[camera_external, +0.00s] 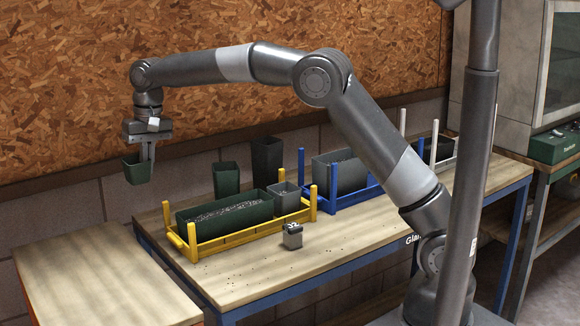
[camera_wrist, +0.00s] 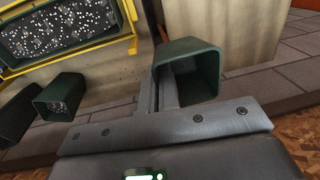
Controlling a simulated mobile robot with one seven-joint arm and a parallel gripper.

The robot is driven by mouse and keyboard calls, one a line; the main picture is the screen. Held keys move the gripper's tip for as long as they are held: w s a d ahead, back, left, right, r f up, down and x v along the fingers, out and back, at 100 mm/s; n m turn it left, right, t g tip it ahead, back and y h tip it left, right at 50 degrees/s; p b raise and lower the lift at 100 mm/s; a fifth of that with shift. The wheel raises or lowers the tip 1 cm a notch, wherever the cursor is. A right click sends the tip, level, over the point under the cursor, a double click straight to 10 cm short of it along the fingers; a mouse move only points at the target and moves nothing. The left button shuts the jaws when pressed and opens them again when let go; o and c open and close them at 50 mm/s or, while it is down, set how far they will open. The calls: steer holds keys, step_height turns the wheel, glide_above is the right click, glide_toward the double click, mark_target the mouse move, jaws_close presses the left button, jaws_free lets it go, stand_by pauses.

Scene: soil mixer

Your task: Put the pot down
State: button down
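My gripper (camera_external: 147,158) is shut on a dark green pot (camera_external: 136,170) and holds it in the air, left of the yellow rack and near the back wall. In the wrist view the fingers (camera_wrist: 160,80) pinch one side wall of the pot (camera_wrist: 205,62). The pot's open top faces the camera and it looks empty, though part of its inside is hidden. The pot hangs apart from any surface, near the gap between the wooden worktable (camera_external: 335,235) and the lower wooden table at left (camera_external: 100,280).
The yellow rack (camera_external: 240,238) holds a long green planter with speckled soil (camera_external: 225,220) and a grey pot (camera_external: 283,197). Two tall dark pots (camera_external: 226,180) (camera_external: 267,160) stand behind it. A blue rack (camera_external: 345,200) is further right. A small grey object (camera_external: 292,237) sits in front. The left table looks clear.

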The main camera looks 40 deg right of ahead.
steer(key=s+a+f, duration=0.1)
steer(key=s+a, duration=0.4)
steer(key=a, duration=0.7)
glide_above(84, 285)
steer(key=f, duration=1.2)
steer(key=shift+d, duration=0.25)
steer(key=shift+f, duration=2.1)
steer(key=shift+f, duration=0.15)
steer(key=c, duration=1.7)
jaws_free()
